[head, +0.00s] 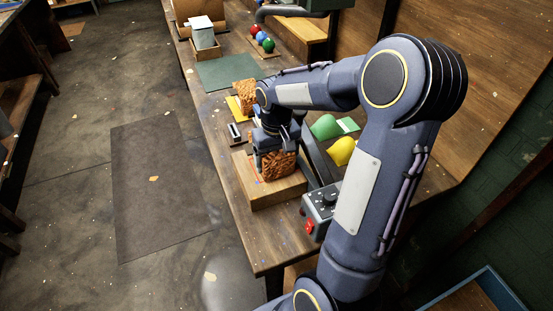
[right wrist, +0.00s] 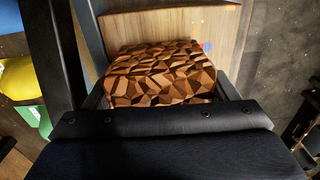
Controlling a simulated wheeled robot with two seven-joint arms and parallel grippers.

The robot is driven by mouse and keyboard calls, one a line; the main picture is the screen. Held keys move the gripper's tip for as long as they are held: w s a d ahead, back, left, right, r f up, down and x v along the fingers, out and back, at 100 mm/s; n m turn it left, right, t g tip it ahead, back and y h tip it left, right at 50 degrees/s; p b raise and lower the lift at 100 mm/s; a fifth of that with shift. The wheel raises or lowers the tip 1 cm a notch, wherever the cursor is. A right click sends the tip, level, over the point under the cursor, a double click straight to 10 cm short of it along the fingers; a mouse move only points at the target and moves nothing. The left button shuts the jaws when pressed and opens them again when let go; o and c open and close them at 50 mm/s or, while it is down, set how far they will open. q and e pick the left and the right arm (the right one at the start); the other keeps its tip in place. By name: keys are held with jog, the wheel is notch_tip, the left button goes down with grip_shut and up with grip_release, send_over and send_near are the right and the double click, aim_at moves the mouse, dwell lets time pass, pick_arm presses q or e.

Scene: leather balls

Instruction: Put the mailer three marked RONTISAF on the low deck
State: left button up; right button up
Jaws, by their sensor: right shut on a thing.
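A brown block with a faceted pattern (head: 281,167) is between the fingers of my right gripper (head: 274,154), which is shut on it. In the right wrist view the same block (right wrist: 160,72) fills the space between the fingers. It is at a low wooden platform (head: 283,193) with red and blue marks on its top, which I take to be the low deck. I cannot tell whether the block touches it. A similar patterned block (head: 244,92) stands farther back by a yellow piece. I can read no RONTISAF lettering on either block. My left gripper is not in view.
A grey control box with a red switch (head: 318,212) stands right of the platform. Green (head: 326,127) and yellow (head: 342,151) rounded pieces lie behind it. A small black-and-white item (head: 234,132) lies left.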

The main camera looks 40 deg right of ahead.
jog(key=shift+f, duration=0.3)
jog(key=shift+f, duration=0.2)
jog(key=o, duration=1)
jog(key=shift+r, duration=0.1)
